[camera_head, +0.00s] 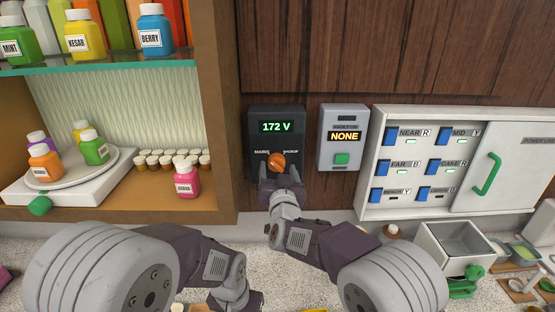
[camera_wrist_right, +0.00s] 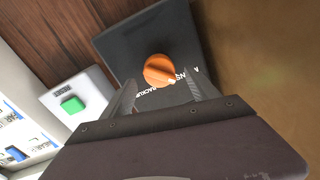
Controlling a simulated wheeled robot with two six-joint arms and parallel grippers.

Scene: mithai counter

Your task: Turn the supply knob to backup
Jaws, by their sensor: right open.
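The supply knob (camera_head: 277,161) is orange and sits on a dark panel (camera_head: 259,112) whose green display reads 172 V. The labels MAINS and BACKUP are beside the knob, partly covered. In the right wrist view the knob (camera_wrist_right: 158,68) has a pale pointer mark turned toward the MAINS side. My right gripper (camera_head: 280,184) is open in front of the panel, just below the knob; in the wrist view its fingers (camera_wrist_right: 161,88) are spread to either side, apart from the knob. My left gripper (camera_head: 240,302) is at the bottom edge, its fingers cut off.
A grey box (camera_head: 343,119) with a NONE display and green button is right of the panel. A white switch cabinet (camera_head: 494,135) with a green handle is farther right. The wooden shelf (camera_head: 216,100) with bottles stands close on the left. An open metal bin (camera_head: 455,262) is below right.

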